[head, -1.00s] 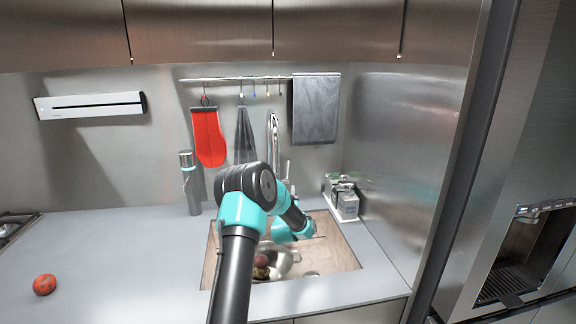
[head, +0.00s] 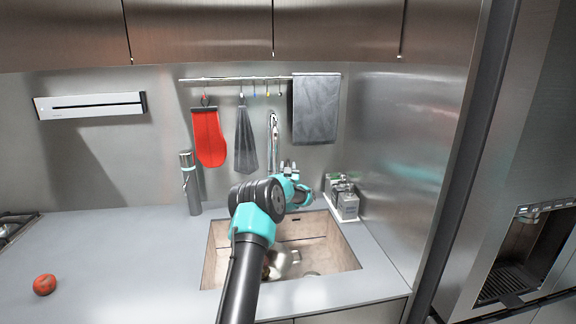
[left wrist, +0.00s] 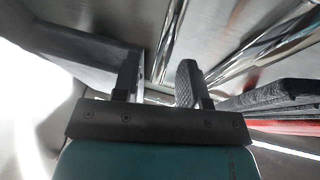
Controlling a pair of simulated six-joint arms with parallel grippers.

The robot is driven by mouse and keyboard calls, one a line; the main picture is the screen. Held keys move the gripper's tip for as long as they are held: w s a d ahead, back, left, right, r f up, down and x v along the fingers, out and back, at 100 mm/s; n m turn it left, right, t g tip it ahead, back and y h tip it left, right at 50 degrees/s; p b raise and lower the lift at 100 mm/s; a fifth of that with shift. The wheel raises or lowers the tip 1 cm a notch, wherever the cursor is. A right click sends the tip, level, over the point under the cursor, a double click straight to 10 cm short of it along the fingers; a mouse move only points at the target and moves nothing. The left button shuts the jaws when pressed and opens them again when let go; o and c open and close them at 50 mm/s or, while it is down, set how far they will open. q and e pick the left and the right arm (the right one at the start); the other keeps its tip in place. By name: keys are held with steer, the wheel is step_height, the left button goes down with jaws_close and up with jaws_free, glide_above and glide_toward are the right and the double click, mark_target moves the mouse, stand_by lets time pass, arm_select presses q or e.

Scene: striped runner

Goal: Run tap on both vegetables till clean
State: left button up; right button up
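My left gripper (head: 288,167) is raised beside the chrome faucet (head: 273,135) behind the sink, its fingers pointing up. In the left wrist view its fingers (left wrist: 159,76) are apart with nothing held between them, and shiny metal pipes (left wrist: 172,38) show just beyond. A metal colander (head: 288,262) sits in the sink (head: 330,248), mostly hidden behind my left arm. A dark reddish vegetable (head: 265,269) shows only as a sliver at its left. No running water is visible. My right gripper is not in view.
A red tomato-like item (head: 44,284) lies on the grey counter at left. A grey bottle (head: 190,184) stands left of the sink, and a caddy (head: 346,199) behind its right corner. A red mitt (head: 209,138) and grey cloths hang behind. The left counter is mostly clear.

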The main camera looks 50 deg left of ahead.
arm_select(q)
steer(key=shift+x, duration=0.95)
jaws_close()
